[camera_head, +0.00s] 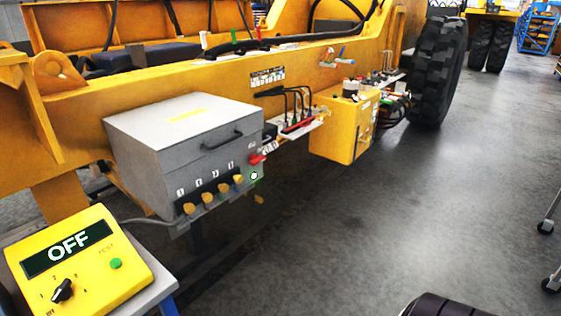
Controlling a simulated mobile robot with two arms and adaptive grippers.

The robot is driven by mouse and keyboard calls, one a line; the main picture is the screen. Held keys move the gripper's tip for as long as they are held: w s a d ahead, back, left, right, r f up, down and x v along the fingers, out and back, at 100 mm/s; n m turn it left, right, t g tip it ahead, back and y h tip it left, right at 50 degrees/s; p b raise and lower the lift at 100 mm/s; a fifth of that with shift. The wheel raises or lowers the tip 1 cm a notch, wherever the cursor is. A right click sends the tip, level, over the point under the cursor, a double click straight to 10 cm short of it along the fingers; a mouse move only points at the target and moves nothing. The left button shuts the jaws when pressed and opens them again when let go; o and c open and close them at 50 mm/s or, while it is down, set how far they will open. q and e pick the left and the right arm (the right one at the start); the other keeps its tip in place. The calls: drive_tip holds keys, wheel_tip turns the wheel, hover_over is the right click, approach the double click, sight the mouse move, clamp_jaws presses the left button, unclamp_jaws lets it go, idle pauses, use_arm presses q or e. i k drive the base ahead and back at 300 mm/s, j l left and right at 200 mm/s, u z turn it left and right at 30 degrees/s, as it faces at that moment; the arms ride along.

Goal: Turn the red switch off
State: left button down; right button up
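The red switch (257,159) is a small red handle at the right end of the front of a grey metal box (180,130). Its exact position is too small to read. A small white label is beside it. A yellow panel (82,262) at the lower left has a dark display reading OFF (68,248), a black rotary knob (63,290) and a green TEST button (116,263). Neither of my grippers shows. A dark rounded part at the bottom edge is cut off, and I cannot tell what it is.
The grey box is fixed to a yellow machine frame (150,80). A yellow box (338,130) hangs further right. A large black tyre (438,72) stands behind. The grey floor (430,200) is open.

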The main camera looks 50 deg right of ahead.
sight(255, 159)
drive_tip(key=z, duration=1.35)
